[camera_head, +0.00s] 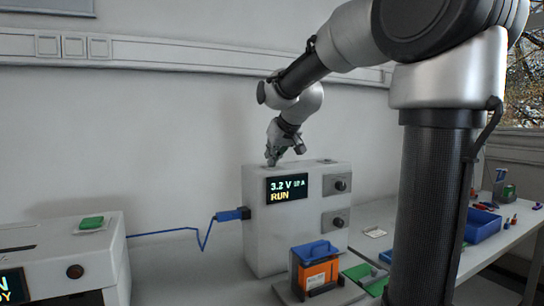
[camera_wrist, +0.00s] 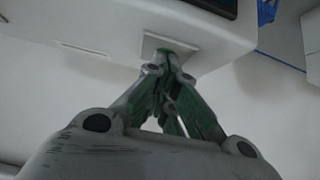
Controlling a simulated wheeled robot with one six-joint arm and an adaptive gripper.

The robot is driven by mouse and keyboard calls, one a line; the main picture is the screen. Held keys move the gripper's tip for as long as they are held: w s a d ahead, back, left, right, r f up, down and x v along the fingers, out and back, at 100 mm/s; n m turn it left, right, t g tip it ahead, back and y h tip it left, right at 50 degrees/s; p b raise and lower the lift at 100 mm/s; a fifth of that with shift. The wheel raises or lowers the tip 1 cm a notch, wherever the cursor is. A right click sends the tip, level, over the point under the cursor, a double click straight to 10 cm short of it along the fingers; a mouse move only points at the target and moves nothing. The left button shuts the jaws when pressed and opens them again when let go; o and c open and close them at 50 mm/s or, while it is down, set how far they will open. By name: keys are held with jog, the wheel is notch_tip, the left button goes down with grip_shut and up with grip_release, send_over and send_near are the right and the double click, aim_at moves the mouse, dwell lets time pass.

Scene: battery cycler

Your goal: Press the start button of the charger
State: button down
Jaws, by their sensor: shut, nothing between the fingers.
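The charger appears to be the white box (camera_head: 262,235) with a dark display (camera_head: 287,188) reading "3.2 V" and "RUN". My gripper (camera_head: 271,161) is shut and empty, pointing down at the left part of the box's top. In the wrist view, the fingertips (camera_wrist: 165,68) meet at a pale square plate (camera_wrist: 150,43) on that top. A bit of green (camera_wrist: 163,52) shows at the tips and may be the start button. The fingers mostly hide it, and I cannot tell whether they touch it or how far it is pressed.
A blue plug (camera_head: 232,215) and cable enter the box's left side. Another white device (camera_head: 70,255) with a green top button (camera_head: 91,222) stands at left. An orange battery-like block (camera_head: 318,272) with a blue top sits in front. A blue tray (camera_head: 480,225) is at right.

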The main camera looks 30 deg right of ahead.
notch_tip(320, 180, up, 4)
jog(key=shift+f, duration=0.1)
jog(key=v, duration=1)
dwell(0.4)
jog(key=s+a+f+g, duration=0.1)
jog(key=s+f+g, duration=0.3)
jog(key=s+f, duration=2)
jog(key=shift+s+f+g, duration=0.4)
jog(key=shift+s, duration=0.15)
